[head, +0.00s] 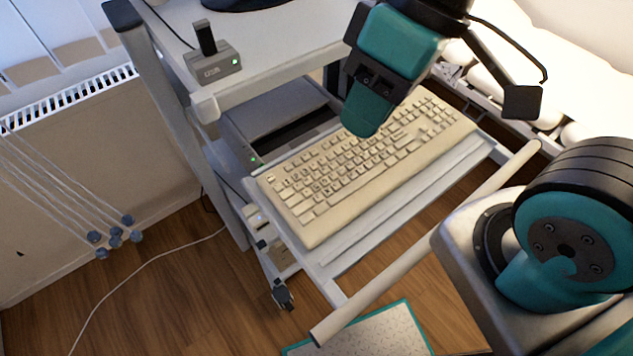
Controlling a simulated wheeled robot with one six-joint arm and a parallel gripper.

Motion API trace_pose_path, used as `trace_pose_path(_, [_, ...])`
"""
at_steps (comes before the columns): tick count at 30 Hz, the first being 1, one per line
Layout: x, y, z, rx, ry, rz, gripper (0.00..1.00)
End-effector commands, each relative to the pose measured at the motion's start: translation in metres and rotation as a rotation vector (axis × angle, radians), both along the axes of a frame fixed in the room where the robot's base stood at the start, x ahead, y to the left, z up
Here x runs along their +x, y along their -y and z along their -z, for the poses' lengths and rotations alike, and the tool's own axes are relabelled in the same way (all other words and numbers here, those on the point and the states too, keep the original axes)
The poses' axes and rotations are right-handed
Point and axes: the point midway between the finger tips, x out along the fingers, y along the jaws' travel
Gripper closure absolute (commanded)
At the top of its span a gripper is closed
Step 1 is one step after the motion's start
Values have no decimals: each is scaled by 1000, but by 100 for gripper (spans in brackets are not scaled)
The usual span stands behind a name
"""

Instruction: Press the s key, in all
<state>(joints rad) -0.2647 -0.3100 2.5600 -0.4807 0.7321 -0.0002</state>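A beige keyboard (345,185) lies on a pull-out shelf of a grey cart, angled from lower left to upper right. Its key legends are too small to read, so I cannot tell which key is s. My gripper (366,118) is teal and dark grey and hangs over the far edge of the keyboard, right of its middle. It covers some of the far keys there. I cannot tell whether its tip touches the keys. Its fingers are not seen apart.
A grey device with a green light (213,66) stands on the cart's upper shelf (285,75). A dark grey box (275,115) sits behind the keyboard. A pale rail (425,240) runs in front of the shelf. A radiator (70,105) is at left, and a white cable crosses the floor.

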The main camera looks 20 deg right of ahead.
Motion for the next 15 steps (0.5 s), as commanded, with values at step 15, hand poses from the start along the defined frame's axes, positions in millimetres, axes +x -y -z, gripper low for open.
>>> trace_pose_path(15, [0, 0, 0, 0, 0, 0, 100])
